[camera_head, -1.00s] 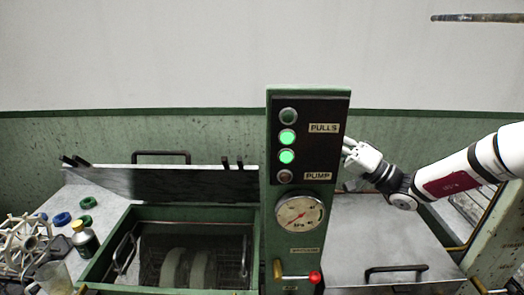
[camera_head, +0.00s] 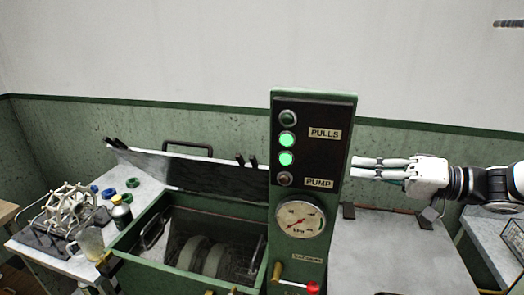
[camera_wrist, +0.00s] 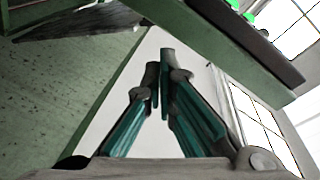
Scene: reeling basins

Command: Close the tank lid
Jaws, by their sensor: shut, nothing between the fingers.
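The left green tank (camera_head: 138,246) stands open, with a wire basket and pale round shapes inside. Its grey metal lid (camera_head: 222,178) is raised and leans back behind the opening, with a dark handle (camera_head: 188,147) at its top edge. My gripper (camera_head: 354,168) is shut and empty, pointing left just right of the control panel in the head view, well apart from the raised lid. In the wrist view the shut fingertips (camera_wrist: 160,82) show in front of a pale surface. The lid's dark face (camera_wrist: 85,22) seems to show at the upper left.
The green control panel (camera_head: 313,135), with two lit green lamps and a gauge (camera_head: 300,219), stands between lid and gripper. A flat, closed lid (camera_head: 395,255) covers the right tank. A bottle (camera_head: 121,212), rings and a white lattice (camera_head: 70,207) lie on the left bench.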

